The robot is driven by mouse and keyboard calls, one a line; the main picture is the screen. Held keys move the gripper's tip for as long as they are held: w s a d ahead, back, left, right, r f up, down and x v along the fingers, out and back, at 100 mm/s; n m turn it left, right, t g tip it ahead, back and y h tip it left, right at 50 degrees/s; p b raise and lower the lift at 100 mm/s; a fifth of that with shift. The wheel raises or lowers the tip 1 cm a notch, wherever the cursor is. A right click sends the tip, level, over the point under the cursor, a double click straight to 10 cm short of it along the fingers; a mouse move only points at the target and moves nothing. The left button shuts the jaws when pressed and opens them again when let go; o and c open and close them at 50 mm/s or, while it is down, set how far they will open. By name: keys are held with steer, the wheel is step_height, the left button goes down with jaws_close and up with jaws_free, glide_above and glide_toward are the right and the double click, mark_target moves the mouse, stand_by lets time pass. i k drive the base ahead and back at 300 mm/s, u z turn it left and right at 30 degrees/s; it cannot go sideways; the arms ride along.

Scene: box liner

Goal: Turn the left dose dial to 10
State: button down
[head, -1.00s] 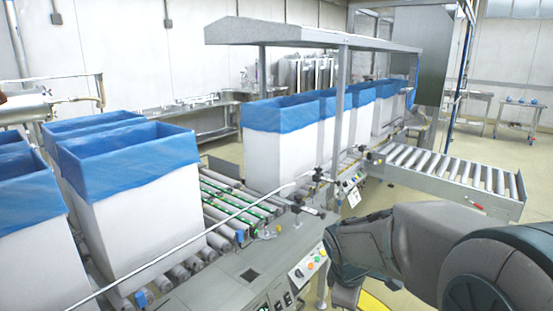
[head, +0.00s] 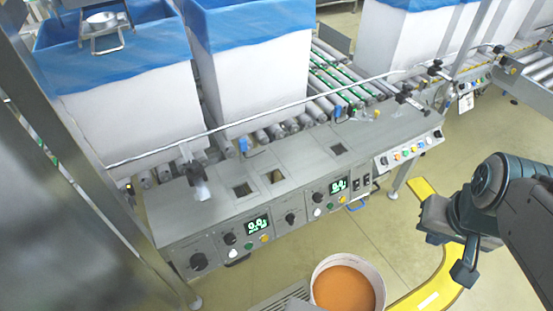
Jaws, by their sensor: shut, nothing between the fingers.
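The control panel (head: 275,222) runs along the front of the grey conveyor housing in the head view. At its left end is a large black dial (head: 198,262), which looks like the left dose dial; its pointer and scale are too small to read. A smaller black knob (head: 229,239) and a green-lit display (head: 257,224) are to its right; the display's digits are blurred. A second large black dial (head: 291,219) sits farther right, near another lit display (head: 338,186). My gripper (head: 445,248) is shut and empty, well to the right of the panel and apart from it.
Tall white boxes with blue liners (head: 140,110) stand on rollers behind the panel. A thin rail (head: 270,115) crosses above the housing. A bucket of orange material (head: 345,285) stands on the floor before the panel. A metal post (head: 80,165) stands at left. Yellow floor marking lies below my arm.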

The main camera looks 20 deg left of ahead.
mark_target(230, 240)
steer(key=k, duration=1.25)
steer(key=u, duration=0.6)
steer(key=i, duration=0.85)
steer(key=u, duration=0.55)
steer(key=k, duration=0.5)
steer(key=u, duration=0.2)
steer(key=i, duration=0.4)
steer(key=u, duration=0.35)
